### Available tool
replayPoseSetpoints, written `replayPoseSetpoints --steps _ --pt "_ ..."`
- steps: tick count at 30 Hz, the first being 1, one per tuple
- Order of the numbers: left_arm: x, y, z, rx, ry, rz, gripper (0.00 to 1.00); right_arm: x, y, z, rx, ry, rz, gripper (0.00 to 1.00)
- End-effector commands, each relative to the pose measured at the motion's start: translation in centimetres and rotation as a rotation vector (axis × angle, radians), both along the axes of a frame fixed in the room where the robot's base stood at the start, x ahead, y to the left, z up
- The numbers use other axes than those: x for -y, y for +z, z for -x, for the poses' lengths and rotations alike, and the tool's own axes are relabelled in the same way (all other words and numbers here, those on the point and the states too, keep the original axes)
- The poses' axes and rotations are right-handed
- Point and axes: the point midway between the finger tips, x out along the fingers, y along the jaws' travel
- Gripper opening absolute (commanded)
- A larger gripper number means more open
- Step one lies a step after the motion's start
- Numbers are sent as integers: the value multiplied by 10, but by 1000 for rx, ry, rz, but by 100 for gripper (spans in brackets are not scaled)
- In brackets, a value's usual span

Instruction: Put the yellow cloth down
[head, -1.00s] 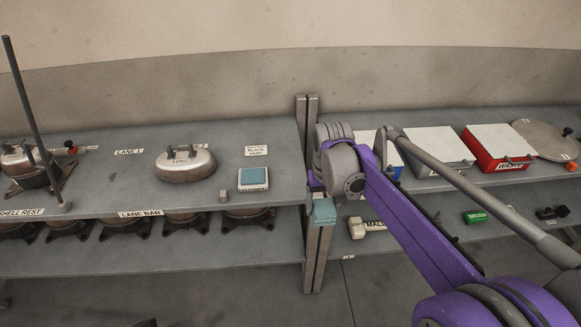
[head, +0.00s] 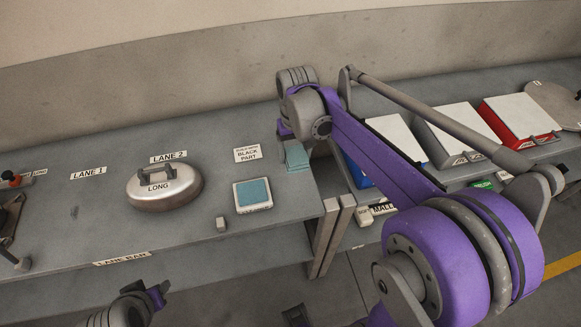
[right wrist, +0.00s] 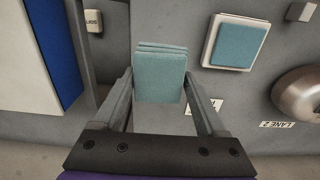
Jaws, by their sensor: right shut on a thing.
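My right gripper (right wrist: 158,88) is shut on a folded teal cloth (right wrist: 160,72), with one finger on each side of it. I see no yellow cloth; the held one looks teal. A white-rimmed tray (head: 239,207) with a teal pad lies on the bench, left of and nearer than the cloth. My left arm shows at the bottom left; its fingers are not clear.
A round metal part marked LONG (head: 165,193) sits on the left bench (head: 90,215). White-lidded boxes (head: 455,131) stand on the right bench. A gap separates the benches.

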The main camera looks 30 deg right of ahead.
Motion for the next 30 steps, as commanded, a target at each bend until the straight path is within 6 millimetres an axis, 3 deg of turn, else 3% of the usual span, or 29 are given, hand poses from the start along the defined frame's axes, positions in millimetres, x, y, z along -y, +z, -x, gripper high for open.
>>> replayPoseSetpoints --steps 3,15,29,30 --pt "0 -3 1 -2 0 0 45 0 -25 0 0 0 0 14" --pt "0 -7 2 -4 0 0 45 0 -73 0 0 0 0 14" --pt "0 -11 3 -6 0 0 45 0 -84 1 0 0 0 14" --pt "0 -10 3 -6 0 0 45 0 -83 0 0 0 0 80"
